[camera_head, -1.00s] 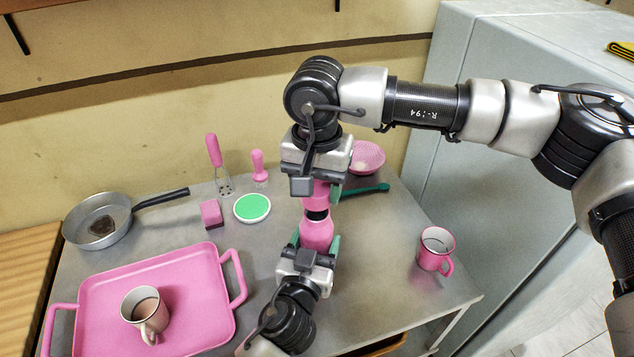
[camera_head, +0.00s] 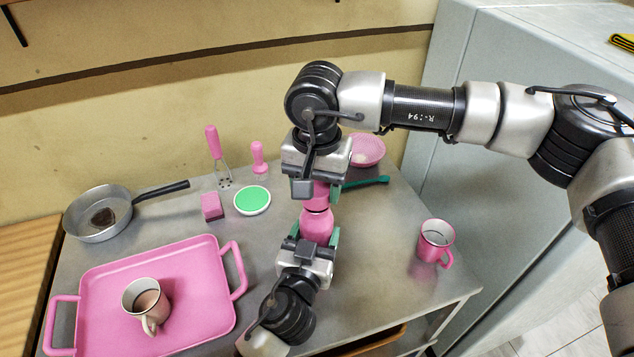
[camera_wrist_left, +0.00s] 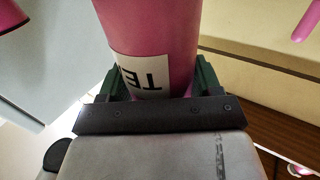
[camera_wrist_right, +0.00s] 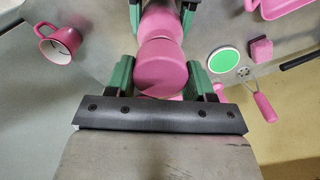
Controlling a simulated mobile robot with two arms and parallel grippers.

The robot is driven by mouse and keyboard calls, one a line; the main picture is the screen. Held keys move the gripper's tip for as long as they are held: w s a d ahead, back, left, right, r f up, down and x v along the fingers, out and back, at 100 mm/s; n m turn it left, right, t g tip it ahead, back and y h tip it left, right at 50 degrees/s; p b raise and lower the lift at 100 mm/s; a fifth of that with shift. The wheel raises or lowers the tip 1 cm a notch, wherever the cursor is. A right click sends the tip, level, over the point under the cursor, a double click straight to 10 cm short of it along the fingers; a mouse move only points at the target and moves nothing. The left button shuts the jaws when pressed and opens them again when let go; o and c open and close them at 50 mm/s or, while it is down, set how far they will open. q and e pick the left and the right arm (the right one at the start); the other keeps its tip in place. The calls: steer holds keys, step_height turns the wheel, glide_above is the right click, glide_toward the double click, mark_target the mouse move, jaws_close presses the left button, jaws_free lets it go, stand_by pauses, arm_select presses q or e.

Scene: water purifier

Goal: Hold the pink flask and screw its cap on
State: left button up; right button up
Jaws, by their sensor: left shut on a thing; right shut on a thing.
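The pink flask (camera_head: 317,228) stands roughly upright above the table in the head view, its body between the fingers of my left gripper (camera_head: 314,241). In the left wrist view the flask (camera_wrist_left: 160,28) is clasped by green fingers and shows a white label. The pink cap (camera_head: 317,194) is held by my right gripper (camera_head: 319,188), which comes from above. The cap (camera_wrist_right: 162,70) also shows between its fingers in the right wrist view. Cap and flask are in line and look touching, with only a thin dark line between them. Thread engagement is hidden.
A pink tray (camera_head: 195,265) with a mug (camera_head: 147,302) is at left, a pan (camera_head: 98,217) behind it. A green-topped dish (camera_head: 252,201), sponge (camera_head: 212,207) and pink utensils stand at the back. A pink mug (camera_head: 435,242) is at right; the table between is clear.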

steer(key=shift+f, duration=0.45)
